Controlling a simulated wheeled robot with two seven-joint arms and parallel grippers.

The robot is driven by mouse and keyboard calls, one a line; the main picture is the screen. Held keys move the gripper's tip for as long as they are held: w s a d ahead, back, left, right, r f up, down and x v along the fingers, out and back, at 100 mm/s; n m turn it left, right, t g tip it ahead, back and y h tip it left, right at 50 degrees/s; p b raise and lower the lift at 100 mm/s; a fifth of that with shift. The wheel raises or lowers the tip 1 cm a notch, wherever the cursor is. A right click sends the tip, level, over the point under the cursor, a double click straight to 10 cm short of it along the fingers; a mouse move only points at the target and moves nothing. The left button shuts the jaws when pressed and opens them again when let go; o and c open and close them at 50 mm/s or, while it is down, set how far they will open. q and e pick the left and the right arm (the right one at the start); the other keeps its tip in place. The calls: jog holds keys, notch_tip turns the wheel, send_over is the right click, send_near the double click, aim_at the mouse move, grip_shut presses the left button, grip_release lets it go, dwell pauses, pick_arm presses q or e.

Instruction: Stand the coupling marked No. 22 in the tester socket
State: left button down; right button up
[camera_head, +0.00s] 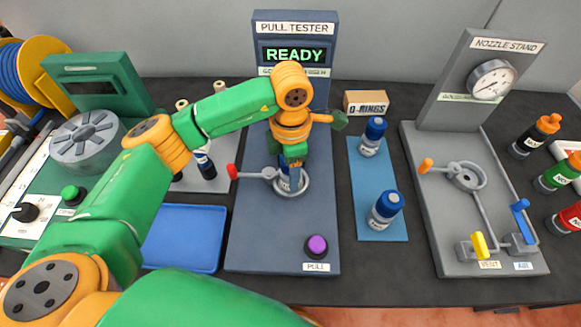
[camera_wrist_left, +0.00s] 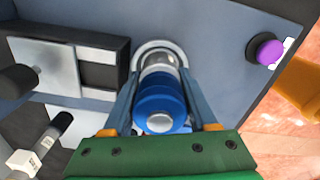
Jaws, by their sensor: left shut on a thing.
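The pull tester (camera_head: 258,235) stands in the middle of the bench, and its screen reads READY. Its round socket (camera_head: 304,189) lies below my left gripper (camera_head: 290,180). The gripper points down and is shut on a blue-capped coupling (camera_wrist_left: 162,98) with a silver lower part. In the left wrist view the fingers (camera_wrist_left: 162,105) flank the coupling, and its lower end lines up with the pale socket ring (camera_wrist_left: 158,47). I cannot tell how deep it is in the ring. The held coupling's number is hidden. My right gripper is not in view.
Two blue-capped couplings (camera_head: 373,137) (camera_head: 384,210) stand on a blue mat (camera_head: 375,232). A red-tipped lever (camera_head: 233,171) sits left of the socket, and a purple button (camera_head: 316,245) in front. The nozzle stand (camera_head: 430,215) is right; an empty blue tray (camera_head: 185,238) is left.

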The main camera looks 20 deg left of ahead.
pick_arm(q)
jog(key=shift+f, duration=0.15)
jog(key=shift+c, duration=2.3)
grip_release()
jog(key=shift+s, duration=0.1)
notch_tip(320, 180, up, 11)
jog(key=p, duration=0.7)
